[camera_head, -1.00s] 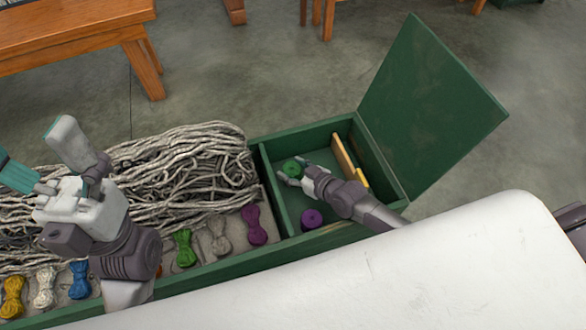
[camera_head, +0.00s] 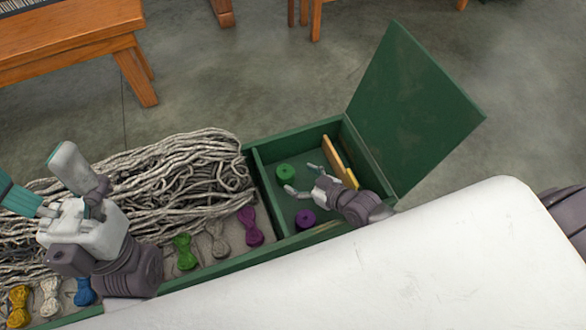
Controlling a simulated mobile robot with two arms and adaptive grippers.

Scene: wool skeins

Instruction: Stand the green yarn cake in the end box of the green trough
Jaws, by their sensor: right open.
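The green yarn cake (camera_head: 286,173) stands upright on the floor of the end box of the green trough (camera_head: 272,214), near its far left corner. A purple yarn cake (camera_head: 305,219) stands in the same box, nearer to me. My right gripper (camera_head: 300,178) is open and empty inside the box, to the right of the green cake, with its fingers spread and a small gap to the cake. My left gripper (camera_head: 32,170) is open and empty above the left part of the trough, over grey yarn.
A heap of grey yarn (camera_head: 190,170) fills the long part. Several coloured skeins, one green (camera_head: 184,252), lie along its near side. Wooden pieces (camera_head: 340,162) stand at the box's right side. The green lid (camera_head: 415,110) is open. A wooden bench (camera_head: 85,35) stands at upper left.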

